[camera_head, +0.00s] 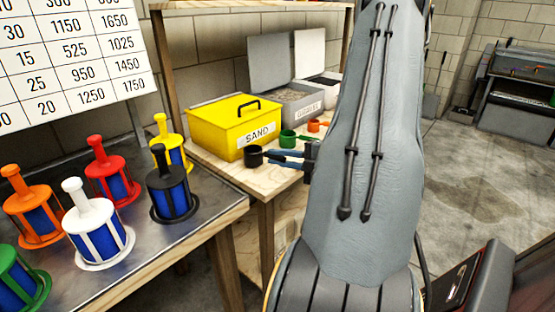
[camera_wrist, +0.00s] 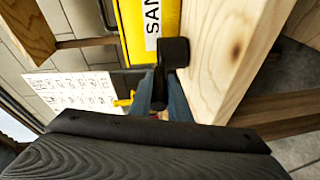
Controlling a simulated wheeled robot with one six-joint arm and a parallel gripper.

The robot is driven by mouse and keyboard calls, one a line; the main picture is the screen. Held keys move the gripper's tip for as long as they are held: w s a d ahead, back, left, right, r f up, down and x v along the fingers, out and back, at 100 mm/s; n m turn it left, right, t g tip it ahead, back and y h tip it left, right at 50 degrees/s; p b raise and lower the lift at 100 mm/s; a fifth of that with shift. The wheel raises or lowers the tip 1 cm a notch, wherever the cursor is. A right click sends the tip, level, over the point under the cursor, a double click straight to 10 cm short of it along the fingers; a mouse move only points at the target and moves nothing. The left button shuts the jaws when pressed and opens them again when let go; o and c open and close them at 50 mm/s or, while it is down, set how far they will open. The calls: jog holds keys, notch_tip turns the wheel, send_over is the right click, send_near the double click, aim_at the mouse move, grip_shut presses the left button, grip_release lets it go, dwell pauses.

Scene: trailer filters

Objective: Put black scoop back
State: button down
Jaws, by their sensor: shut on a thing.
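The black scoop (camera_head: 252,156) is at the front of the wooden table (camera_head: 205,158), in front of the yellow SAND box (camera_head: 232,128). In the wrist view its black cup (camera_wrist: 175,52) is right at the table surface, and I cannot tell whether it rests on it or is just above. My gripper (camera_head: 270,157) reaches in from the right and is shut on the scoop's handle, which shows between the blue fingers (camera_wrist: 160,92) in the wrist view. The SAND box has its lid closed.
A green scoop (camera_head: 288,139) and an orange scoop (camera_head: 317,126) lie farther back along the table. An open grey GRAVEL box (camera_head: 299,103) stands behind them. Several coloured filters, including a black one (camera_head: 171,187), stand on the metal-topped bench at left.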

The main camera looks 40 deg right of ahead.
jog(key=shift+f, duration=0.35)
jog(key=shift+f, duration=0.1)
jog(key=c, duration=1.7)
grip_release()
jog(key=shift+o, duration=0.2)
jog(key=shift+s+d+r, duration=0.1)
jog(key=shift+r, duration=0.1)
jog(key=v, duration=1.1)
jog(key=shift+s+b, duration=0.35)
jog(key=shift+d, duration=0.1)
